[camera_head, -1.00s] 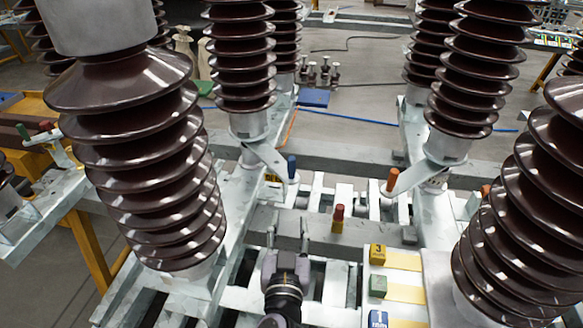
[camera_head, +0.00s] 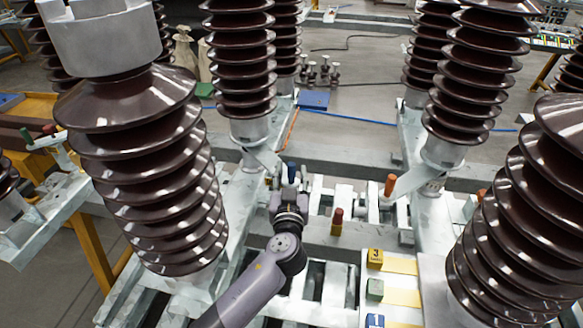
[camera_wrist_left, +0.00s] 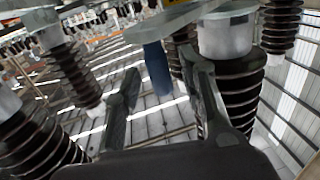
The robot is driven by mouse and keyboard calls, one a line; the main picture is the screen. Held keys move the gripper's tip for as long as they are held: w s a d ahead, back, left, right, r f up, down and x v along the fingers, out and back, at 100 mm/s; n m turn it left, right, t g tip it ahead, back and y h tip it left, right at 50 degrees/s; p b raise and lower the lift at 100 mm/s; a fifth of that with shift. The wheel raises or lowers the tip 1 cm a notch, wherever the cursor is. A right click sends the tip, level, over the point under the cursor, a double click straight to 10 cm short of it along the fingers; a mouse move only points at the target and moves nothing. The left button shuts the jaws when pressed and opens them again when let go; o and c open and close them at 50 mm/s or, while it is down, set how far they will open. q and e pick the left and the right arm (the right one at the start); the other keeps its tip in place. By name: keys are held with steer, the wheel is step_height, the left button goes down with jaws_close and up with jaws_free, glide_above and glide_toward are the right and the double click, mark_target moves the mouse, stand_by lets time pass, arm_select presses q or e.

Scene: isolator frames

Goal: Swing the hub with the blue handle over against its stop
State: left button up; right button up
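The blue handle (camera_head: 291,171) stands at the end of a grey lever on the hub (camera_head: 262,158), at the foot of the centre-left brown insulator. My left gripper (camera_head: 290,184) is at this handle, its arm coming up from the bottom. In the left wrist view the blue handle (camera_wrist_left: 157,68) hangs down from the light lever (camera_wrist_left: 165,22) between the two fingers. The fingers (camera_wrist_left: 163,85) are apart, with a visible gap on both sides of the handle. In the head view the gripper partly hides the handle. My right gripper is not in view.
An orange handle (camera_head: 390,185) sits on a similar lever to the right. A red handle (camera_head: 337,221) stands on the frame between them. Numbered blocks, one yellow (camera_head: 375,259), lie at front right. Large insulators (camera_head: 150,160) crowd both sides.

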arm_select(q)
steer(key=shift+w, duration=0.85)
jaws_close()
stand_by(0.3)
